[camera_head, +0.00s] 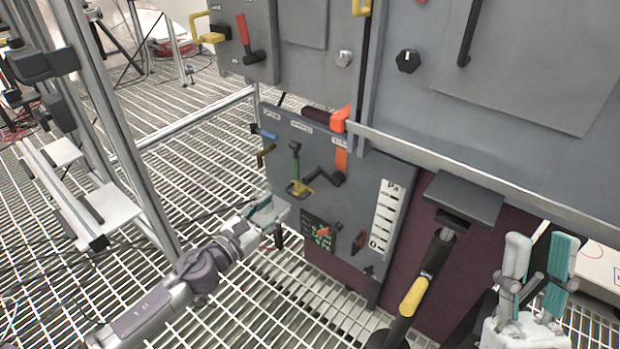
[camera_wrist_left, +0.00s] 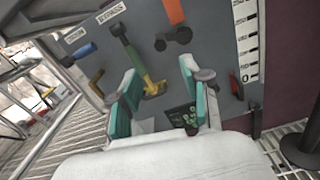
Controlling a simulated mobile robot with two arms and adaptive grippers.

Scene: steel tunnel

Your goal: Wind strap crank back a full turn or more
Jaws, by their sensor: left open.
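An orange strap (camera_head: 341,158) hangs on the grey lower panel, with a black crank (camera_head: 325,176) at its lower end. In the left wrist view the strap (camera_wrist_left: 174,12) and crank (camera_wrist_left: 174,38) are at the top, beyond my fingertips and apart from them. My left gripper (camera_head: 268,211) is in front of the panel, below and left of the crank. In the left wrist view its teal-padded fingers (camera_wrist_left: 160,76) are open and empty. My right gripper (camera_head: 541,246) is at the lower right, open and empty, far from the crank.
A green-and-yellow lever (camera_head: 296,172) stands left of the crank. Blue (camera_head: 264,133) and brass (camera_head: 264,154) handles are further left. A red handle (camera_head: 358,241) and white scale (camera_head: 387,216) are to the right. A metal rail (camera_head: 450,169) runs above.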

